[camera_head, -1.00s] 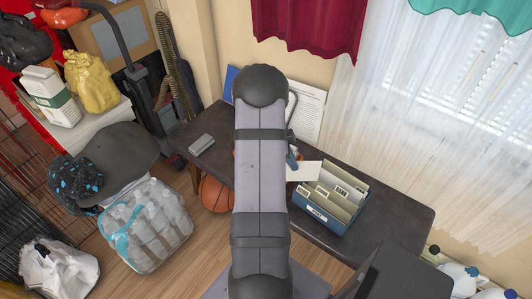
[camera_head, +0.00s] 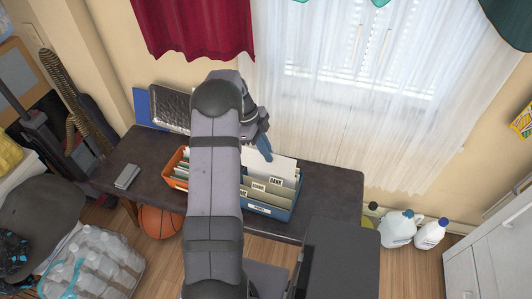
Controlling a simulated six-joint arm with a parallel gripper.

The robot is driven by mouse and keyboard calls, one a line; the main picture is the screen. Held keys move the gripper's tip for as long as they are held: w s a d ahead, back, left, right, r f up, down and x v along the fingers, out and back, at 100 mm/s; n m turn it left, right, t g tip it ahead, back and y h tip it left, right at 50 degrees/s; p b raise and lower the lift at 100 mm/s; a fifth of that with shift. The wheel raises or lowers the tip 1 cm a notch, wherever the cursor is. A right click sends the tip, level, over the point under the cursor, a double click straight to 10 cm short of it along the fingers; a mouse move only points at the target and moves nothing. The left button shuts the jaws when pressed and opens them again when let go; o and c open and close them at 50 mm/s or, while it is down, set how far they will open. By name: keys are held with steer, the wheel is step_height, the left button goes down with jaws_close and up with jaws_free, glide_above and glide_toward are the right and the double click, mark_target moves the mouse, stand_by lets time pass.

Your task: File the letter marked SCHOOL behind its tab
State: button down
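A blue file box (camera_head: 270,211) stands on the dark desk, holding cream folders with small white tabs. The back tab (camera_head: 276,181) seems to read BANK; the other lettering is too small to read surely. My gripper (camera_head: 265,150) is above the back of the box, its blue fingers at the top edge of a white letter (camera_head: 284,169). The letter is upright at the back of the box, behind the back tab in this view; its lower edge is hidden. Its marking is not visible. My arm covers the box's left side.
An orange box (camera_head: 173,184) with papers stands left of my arm. A dark mesh tray (camera_head: 170,107) stands behind it, and a grey object (camera_head: 127,176) lies on the desk (camera_head: 150,158) at left. A curtained window is behind. The desk's right end is clear.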

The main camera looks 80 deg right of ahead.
mark_target(259, 161)
step_height(259, 161, down, 12)
steer(key=b, duration=0.8)
steer(key=shift+f, duration=0.15)
stand_by(0.4)
steer(key=c, duration=1.9)
jaws_free()
steer(key=shift+v, duration=3.7)
